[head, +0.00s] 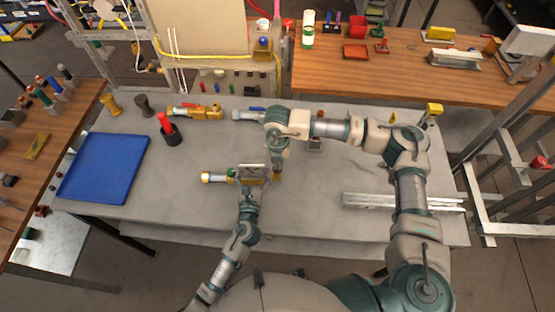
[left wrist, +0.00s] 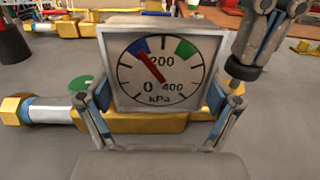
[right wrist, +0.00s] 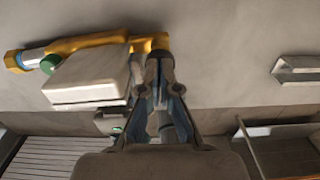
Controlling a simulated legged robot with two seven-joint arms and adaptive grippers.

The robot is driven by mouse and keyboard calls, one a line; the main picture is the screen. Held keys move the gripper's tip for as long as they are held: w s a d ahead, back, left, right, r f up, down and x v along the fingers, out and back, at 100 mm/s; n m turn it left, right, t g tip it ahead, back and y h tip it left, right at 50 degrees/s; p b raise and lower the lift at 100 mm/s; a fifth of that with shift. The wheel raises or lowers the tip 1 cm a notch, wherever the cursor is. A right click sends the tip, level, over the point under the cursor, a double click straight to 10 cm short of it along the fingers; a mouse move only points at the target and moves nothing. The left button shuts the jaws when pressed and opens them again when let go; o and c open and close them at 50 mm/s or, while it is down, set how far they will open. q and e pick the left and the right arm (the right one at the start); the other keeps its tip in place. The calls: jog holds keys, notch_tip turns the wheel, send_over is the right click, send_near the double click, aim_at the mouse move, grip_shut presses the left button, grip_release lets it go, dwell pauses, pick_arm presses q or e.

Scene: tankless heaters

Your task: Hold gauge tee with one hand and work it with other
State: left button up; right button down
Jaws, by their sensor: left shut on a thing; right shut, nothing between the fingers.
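The gauge tee (head: 217,178) lies on the grey bench, a brass body with a silver-and-brass left end and a green part. Its square white gauge (left wrist: 160,65) faces my left wrist camera; the red needle points up and left, by the blue mark. My left gripper (head: 252,180) is shut on the gauge tee, with one finger on each side below the dial. My right gripper (head: 277,172) is shut and empty at the tee's right end. In the right wrist view its fingertips (right wrist: 160,62) are beside the brass end (right wrist: 150,43); contact is unclear.
A blue tray (head: 104,166) lies at the left of the bench. Behind the tee are another brass fitting (head: 195,112) and a red-topped black cylinder (head: 168,128). Metal channels (head: 400,202) lie at the right. Bare bench lies between tray and tee.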

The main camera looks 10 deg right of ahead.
jog(key=shift+f, duration=1.3)
notch_tip(320, 180, up, 14)
jog(key=shift+r, duration=0.15)
jog(key=shift+w, duration=0.1)
dwell(1.6)
notch_tip(320, 180, up, 2)
jog(key=shift+r, duration=0.15)
